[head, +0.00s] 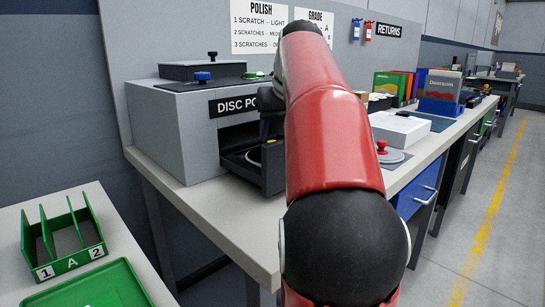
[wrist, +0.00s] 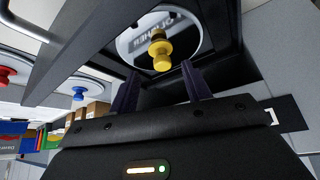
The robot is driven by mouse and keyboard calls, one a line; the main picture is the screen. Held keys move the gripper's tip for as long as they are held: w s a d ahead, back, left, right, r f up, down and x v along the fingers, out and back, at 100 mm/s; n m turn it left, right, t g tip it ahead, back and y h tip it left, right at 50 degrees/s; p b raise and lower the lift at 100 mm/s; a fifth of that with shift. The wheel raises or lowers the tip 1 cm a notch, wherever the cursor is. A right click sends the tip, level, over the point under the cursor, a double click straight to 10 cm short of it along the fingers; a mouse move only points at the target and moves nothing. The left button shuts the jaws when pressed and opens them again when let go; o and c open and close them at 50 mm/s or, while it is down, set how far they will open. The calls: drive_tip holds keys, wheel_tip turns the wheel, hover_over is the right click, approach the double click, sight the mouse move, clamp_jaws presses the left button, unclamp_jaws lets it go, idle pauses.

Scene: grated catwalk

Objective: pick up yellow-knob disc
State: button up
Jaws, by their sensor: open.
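The yellow-knob disc (wrist: 158,48) is a pale reflective disc with a yellow knob standing up from its middle. It lies in a dark open tray (head: 240,166) at the front of the grey disc polisher (head: 170,132). In the wrist view the knob shows between and just beyond the fingertips. I cannot tell whether the fingers touch anything.
A red-knob disc (head: 388,157) lies on the bench to the right; red and blue knobs also show at left in the wrist view. The tray's walls stand close around the disc. A green divided rack (head: 68,238) sits on the near-left table. The aisle floor at right is clear.

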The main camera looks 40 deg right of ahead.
drive_tip(key=x, duration=0.3)
drive_tip(key=shift+w+f, duration=0.2)
drive_tip(key=shift+w, duration=0.1)
drive_tip(key=shift+a, duration=0.1)
clamp_jaws()
drive_tip(key=shift+r, duration=0.1)
